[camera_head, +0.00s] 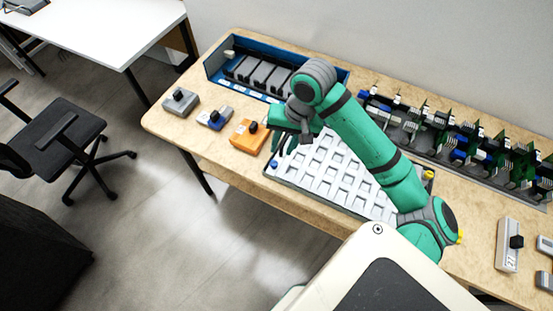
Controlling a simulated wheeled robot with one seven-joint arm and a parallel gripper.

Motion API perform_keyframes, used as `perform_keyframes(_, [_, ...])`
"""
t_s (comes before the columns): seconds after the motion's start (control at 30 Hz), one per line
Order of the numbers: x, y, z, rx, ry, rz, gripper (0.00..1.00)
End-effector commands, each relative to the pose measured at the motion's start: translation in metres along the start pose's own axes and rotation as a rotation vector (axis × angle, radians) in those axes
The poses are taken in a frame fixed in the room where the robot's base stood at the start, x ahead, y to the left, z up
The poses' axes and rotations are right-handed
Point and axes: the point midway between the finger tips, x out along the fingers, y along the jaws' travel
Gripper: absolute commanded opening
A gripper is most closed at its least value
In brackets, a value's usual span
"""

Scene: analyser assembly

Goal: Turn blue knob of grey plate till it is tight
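The grey plate (330,196) lies on the table, a tray-like panel with rows of pale rectangular recesses. A small blue knob (273,164) sits at its left corner. A yellow knob (429,175) shows near its right end. My gripper (284,151) hangs just above and beside the blue knob, its dark fingers pointing down. I see a small gap between the fingers and the knob in the picture, but their true distance is hard to judge. The view is too small to tell whether the fingers are open or shut. My arm hides part of the plate.
Grey (178,104), grey-blue (221,122) and orange (245,139) modules stand left of the plate. A blue crate (214,65) of grey modules is behind. A rack of circuit boards (470,150) lines the back right. A white module (507,250) lies at right.

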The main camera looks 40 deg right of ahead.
Motion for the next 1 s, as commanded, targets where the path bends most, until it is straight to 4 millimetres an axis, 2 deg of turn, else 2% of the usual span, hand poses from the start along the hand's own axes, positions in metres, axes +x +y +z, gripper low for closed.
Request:
perform_keyframes(0.6, [-0.004,0.019,0.002,-1.131,0.12,-0.097,0.28])
perform_keyframes(0.8, [-0.005,0.021,0.002,-1.345,0.157,-0.098,0.28])
perform_keyframes(1.0, [0.001,0.019,0.002,-1.399,0.164,-0.099,0.28])
